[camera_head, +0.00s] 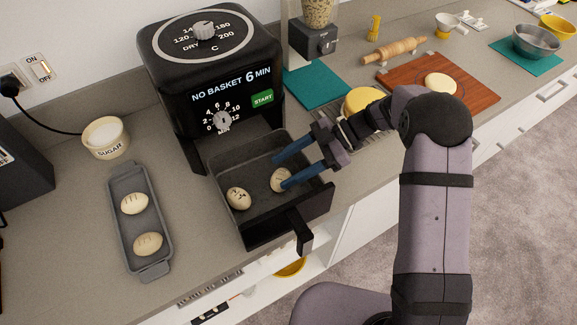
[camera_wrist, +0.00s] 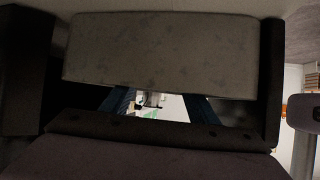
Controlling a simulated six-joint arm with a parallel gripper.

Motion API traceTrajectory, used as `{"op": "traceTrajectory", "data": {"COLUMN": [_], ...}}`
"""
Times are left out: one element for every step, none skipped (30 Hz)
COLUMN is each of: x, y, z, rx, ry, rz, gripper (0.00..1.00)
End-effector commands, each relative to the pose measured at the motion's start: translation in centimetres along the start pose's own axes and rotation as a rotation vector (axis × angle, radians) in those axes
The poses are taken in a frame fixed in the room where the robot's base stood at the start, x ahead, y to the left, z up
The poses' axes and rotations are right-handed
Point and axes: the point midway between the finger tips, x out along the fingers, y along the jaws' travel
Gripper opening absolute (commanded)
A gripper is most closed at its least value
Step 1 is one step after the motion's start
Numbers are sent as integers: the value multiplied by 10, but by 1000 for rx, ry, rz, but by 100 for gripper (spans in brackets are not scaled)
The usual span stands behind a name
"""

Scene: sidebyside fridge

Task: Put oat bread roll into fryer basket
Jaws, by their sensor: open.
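The fryer basket (camera_head: 258,232) is a dark drawer pulled out of the black air fryer (camera_head: 215,75). Two pale rolls lie in it: a dark-marked roll (camera_head: 238,198) on the left and another roll (camera_head: 279,180) on the right. Two more scored pale rolls, a far roll (camera_head: 134,203) and a near roll (camera_head: 148,244), lie in the grey tray (camera_head: 117,222). I cannot tell which is the oat roll. My gripper (camera_head: 280,172) is open over the basket, its blue fingers by the right roll and one partly covering it. In the wrist view, the blue fingers (camera_wrist: 158,104) are apart with no roll visible between them.
A sugar bowl (camera_head: 106,138) stands behind the tray. The basket handle (camera_head: 301,232) juts past the counter front. Right of the fryer are a teal mat (camera_head: 315,85), a rolling pin (camera_head: 396,51) and a wooden board (camera_head: 470,90) with a pale round on it.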

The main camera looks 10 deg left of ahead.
Motion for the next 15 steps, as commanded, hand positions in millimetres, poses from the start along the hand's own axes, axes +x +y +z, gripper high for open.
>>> {"op": "traceTrajectory", "data": {"x": [3, 2, 1, 0, -2, -5, -9, -13, -20, -25, -31, -38, -44, -50, -58], "y": [-3, -3, -3, -3, -3, -2, -2, -1, -1, -1, 0, 0, 0, 0, 0], "z": [8, 7, 5, 3, 0, 0, 1, 2, 1, 1, 1, 0, 0, 0, -1], "rx": [20, 20, 19, 19, 18, 17, 16, 16, 13, 12, 11, 10, 10, 9, 8], "ry": [-12, -12, -12, -12, -12, -12, -11, -12, -12, -12, -12, -11, -11, -11, -11], "rz": [-6, -6, -5, -5, -4, -2, 0, 1, 2, 3, 4, 4, 4, 4, 5], "gripper": [57, 57, 57, 57, 57, 57, 57, 57, 57, 57, 57, 57, 57, 57, 57]}}
